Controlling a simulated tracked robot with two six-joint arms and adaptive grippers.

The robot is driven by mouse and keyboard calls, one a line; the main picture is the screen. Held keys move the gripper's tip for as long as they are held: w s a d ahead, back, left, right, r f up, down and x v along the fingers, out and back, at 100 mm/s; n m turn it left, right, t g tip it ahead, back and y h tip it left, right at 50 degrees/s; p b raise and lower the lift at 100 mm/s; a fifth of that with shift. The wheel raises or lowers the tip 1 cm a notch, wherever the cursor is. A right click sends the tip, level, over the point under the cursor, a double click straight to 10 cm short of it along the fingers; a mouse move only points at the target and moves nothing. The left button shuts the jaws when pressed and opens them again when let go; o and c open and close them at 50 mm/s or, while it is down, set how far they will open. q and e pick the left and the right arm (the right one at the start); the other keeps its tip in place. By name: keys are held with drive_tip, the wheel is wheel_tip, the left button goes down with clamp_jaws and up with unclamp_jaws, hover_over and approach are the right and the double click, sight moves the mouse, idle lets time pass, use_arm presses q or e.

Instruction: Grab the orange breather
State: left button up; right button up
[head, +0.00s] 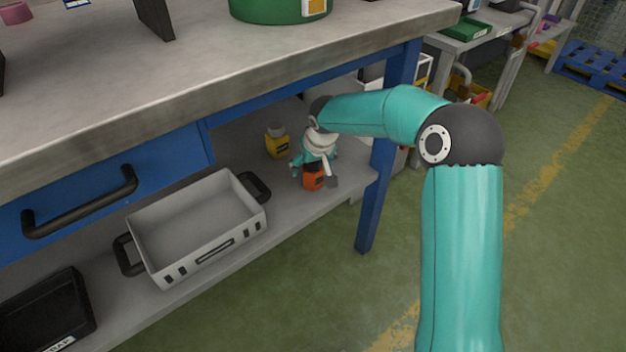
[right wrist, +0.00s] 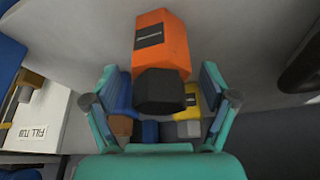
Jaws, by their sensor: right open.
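The orange breather (head: 313,182) is on the lower shelf under the workbench, partly hidden by my right gripper (head: 314,172) in the head view. In the right wrist view the orange breather (right wrist: 165,40) shows an orange body with a dark label, and a dark grey block-shaped end pointing toward the gripper. My right gripper (right wrist: 160,100) is open, its fingers to either side of the dark end. I cannot tell whether they touch it. My left gripper is not in view.
A yellow, grey-topped item (head: 277,145) stands behind and left of the breather. A grey tray (head: 200,262) with black handles sits to the left on the shelf. The bench top (head: 230,75) hangs over the shelf, and a blue leg (head: 375,205) stands at right.

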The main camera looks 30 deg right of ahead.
drive_tip(key=shift+w+d+f, duration=0.1)
drive_tip(key=shift+w+f, duration=0.15)
drive_tip(key=shift+f, duration=0.4)
drive_tip(key=shift+r, duration=0.1)
drive_tip(key=c, duration=1.4)
drive_tip(key=shift+r, duration=0.1)
